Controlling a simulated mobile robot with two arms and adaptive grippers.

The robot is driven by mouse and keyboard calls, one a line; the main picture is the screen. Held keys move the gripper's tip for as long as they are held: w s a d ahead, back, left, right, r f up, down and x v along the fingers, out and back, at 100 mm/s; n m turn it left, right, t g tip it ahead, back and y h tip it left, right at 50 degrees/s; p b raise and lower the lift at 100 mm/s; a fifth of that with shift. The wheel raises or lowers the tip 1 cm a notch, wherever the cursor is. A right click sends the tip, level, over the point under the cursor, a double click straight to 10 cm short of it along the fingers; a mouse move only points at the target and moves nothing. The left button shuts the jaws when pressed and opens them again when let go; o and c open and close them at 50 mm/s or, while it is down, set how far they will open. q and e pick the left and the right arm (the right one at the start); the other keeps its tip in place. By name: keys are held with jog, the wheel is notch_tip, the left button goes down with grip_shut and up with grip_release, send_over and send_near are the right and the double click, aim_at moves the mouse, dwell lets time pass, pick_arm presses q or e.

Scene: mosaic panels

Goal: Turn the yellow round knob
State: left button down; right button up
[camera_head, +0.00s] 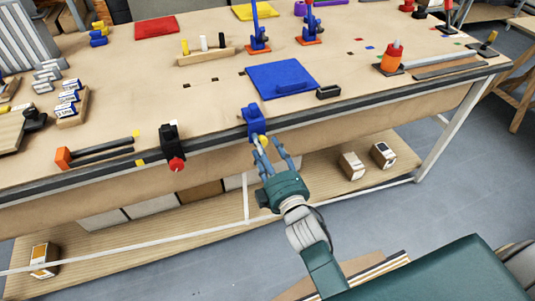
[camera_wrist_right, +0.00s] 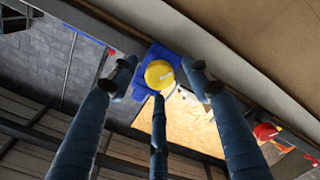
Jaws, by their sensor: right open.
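The yellow round knob (camera_head: 263,139) sits on the front of a blue mount (camera_head: 254,121) at the table's front edge. In the right wrist view the yellow knob (camera_wrist_right: 159,74) is near the middle, in front of its blue mount (camera_wrist_right: 139,92). My right gripper (camera_head: 270,149) is open, just in front of the knob. In the wrist view two fingers stand left and right of the knob and a third below it, with gaps visible at the sides. Whether the third finger touches the knob cannot be told. My left gripper is not in view.
A red knob (camera_head: 176,164) on a black mount (camera_head: 168,137) is left along the same edge. A blue panel (camera_head: 281,78) and a small black block (camera_head: 328,92) lie behind the blue mount. White boxes (camera_head: 352,165) stand on the lower shelf.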

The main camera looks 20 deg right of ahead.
jog(key=s, duration=1.2)
jog(key=shift+d, duration=0.2)
jog(key=s+a+f+m+g, duration=0.1)
jog(key=s+f+g, duration=0.2)
jog(key=f, duration=0.9)
jog(key=s+a+f+m+g, duration=0.1)
jog(key=s+f+m+g, duration=0.15)
jog(key=f, duration=0.85)
jog(key=s+a+f+m+g, duration=0.15)
jog(key=s+f, duration=0.25)
jog(key=f, duration=0.8)
jog(key=s+d+f+m+g, duration=0.1)
jog(key=s+d+f+g, duration=0.2)
jog(key=s+f, duration=0.4)
jog(key=s+d+f+m+g, duration=0.2)
jog(key=s+f, duration=0.5)
jog(key=s, duration=0.4)
jog(key=s+d+f+m+g, duration=0.1)
jog(key=s+d+f+g, duration=0.3)
jog(key=s, duration=0.6)
notch_tip(320, 180, down, 3)
jog(key=shift+d+r+m+g+h, duration=0.1)
jog(key=shift+d+m+g+h, duration=0.2)
jog(key=shift+m+g, duration=0.15)
